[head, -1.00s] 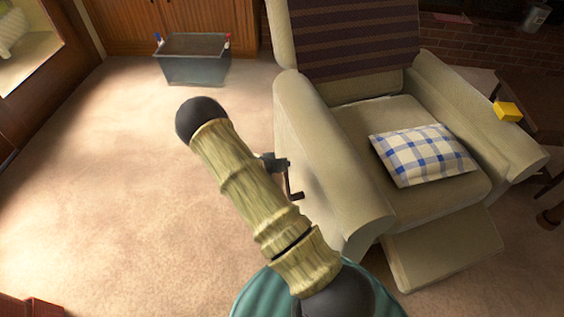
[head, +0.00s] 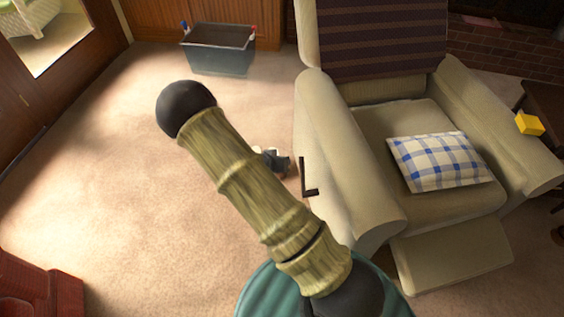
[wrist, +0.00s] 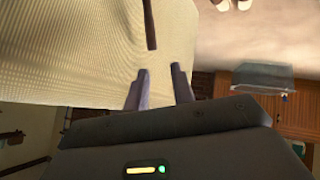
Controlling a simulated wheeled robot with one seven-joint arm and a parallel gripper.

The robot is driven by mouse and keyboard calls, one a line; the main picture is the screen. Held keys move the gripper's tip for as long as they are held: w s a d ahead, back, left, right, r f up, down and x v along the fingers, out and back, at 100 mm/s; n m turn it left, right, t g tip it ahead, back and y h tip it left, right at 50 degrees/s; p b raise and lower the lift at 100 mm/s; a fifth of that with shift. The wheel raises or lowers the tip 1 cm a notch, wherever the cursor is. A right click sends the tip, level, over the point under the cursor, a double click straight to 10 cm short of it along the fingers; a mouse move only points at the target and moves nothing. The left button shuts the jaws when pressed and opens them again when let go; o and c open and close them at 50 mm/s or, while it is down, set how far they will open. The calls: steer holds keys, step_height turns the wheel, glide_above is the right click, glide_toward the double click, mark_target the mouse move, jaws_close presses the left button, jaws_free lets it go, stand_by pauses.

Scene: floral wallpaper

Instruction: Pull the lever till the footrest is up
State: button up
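A beige armchair (head: 345,165) stands at the right in the head view. Its dark lever (head: 304,178) is on the side facing me, upright with a short bent foot. The footrest (head: 455,258) sticks out low at the chair's front, sloping. My gripper (head: 284,162) is left of the lever and apart from it, partly hidden behind my arm. In the wrist view my gripper (wrist: 160,68) is open and empty. The lever (wrist: 150,25) shows there just beyond the fingertips, with the chair's side (wrist: 85,50) behind it.
A checked cushion (head: 440,162) lies on the seat. A grey bin (head: 218,50) stands at the back by a wooden cabinet. A yellow block (head: 529,124) is at the far right. Red wooden furniture (head: 35,290) is at lower left.

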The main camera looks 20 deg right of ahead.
steer(key=shift+r, duration=0.1)
steer(key=c, duration=0.4)
steer(key=shift+a+r+y, duration=0.2)
steer(key=shift+y, duration=0.1)
jaws_close()
steer(key=s+a+r+n+g+y, duration=0.1)
steer(key=s+a+r+y, duration=0.25)
steer(key=r, duration=0.25)
steer(key=s+a+r+n+g+y, duration=0.1)
steer(key=s+a+r+y, duration=0.25)
steer(key=r, duration=0.35)
steer(key=s+d+r+n, duration=0.1)
steer(key=s+r+n, duration=0.2)
steer(key=s+r, duration=0.5)
steer(key=s, duration=0.3)
steer(key=shift+s+d+r+n+g, duration=0.2)
steer(key=shift+s+n+g, duration=0.1)
steer(key=shift+s+g, duration=0.1)
steer(key=shift+a, duration=0.1)
